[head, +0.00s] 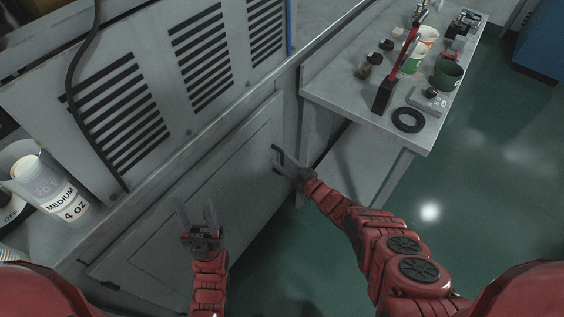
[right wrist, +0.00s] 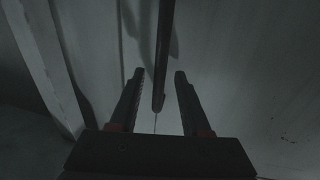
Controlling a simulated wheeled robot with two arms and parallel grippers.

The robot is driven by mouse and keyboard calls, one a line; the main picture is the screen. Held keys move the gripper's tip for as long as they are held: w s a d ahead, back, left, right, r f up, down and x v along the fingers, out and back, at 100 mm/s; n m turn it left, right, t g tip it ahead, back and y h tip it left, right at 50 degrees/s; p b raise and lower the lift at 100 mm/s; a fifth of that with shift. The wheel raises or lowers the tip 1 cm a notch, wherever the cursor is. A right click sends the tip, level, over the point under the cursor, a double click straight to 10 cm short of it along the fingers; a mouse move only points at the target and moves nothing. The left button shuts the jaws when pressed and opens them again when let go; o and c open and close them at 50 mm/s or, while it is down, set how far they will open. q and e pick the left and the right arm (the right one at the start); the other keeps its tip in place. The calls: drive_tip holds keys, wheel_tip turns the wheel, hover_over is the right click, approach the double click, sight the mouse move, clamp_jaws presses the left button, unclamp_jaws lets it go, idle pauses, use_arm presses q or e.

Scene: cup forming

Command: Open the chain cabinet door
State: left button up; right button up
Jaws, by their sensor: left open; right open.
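The grey cabinet door (head: 178,215) is a flat panel low on the machine front, and it looks closed. Its dark bar handle is by the door's right edge; in the right wrist view the handle (right wrist: 163,60) runs down between the two fingers. My right gripper (head: 279,161) is open at the handle, with a finger on each side; it also shows in the right wrist view (right wrist: 158,80). Visible gaps separate the bar from both fingers. My left gripper (head: 196,205) is open and empty in front of the door's lower middle, fingers pointing up.
A grey side table (head: 335,95) stands right of the door, holding cups, a black ring (head: 408,120) and a red-and-black tool (head: 385,90). A cup labelled MEDIUM 4 OZ (head: 62,203) stands on the ledge at left. Green floor (head: 480,190) is open at right.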

drive_tip(key=shift+w+a, duration=0.25)
drive_tip(key=shift+w, duration=0.1)
drive_tip(key=shift+c, duration=0.3)
clamp_jaws()
idle(1.0)
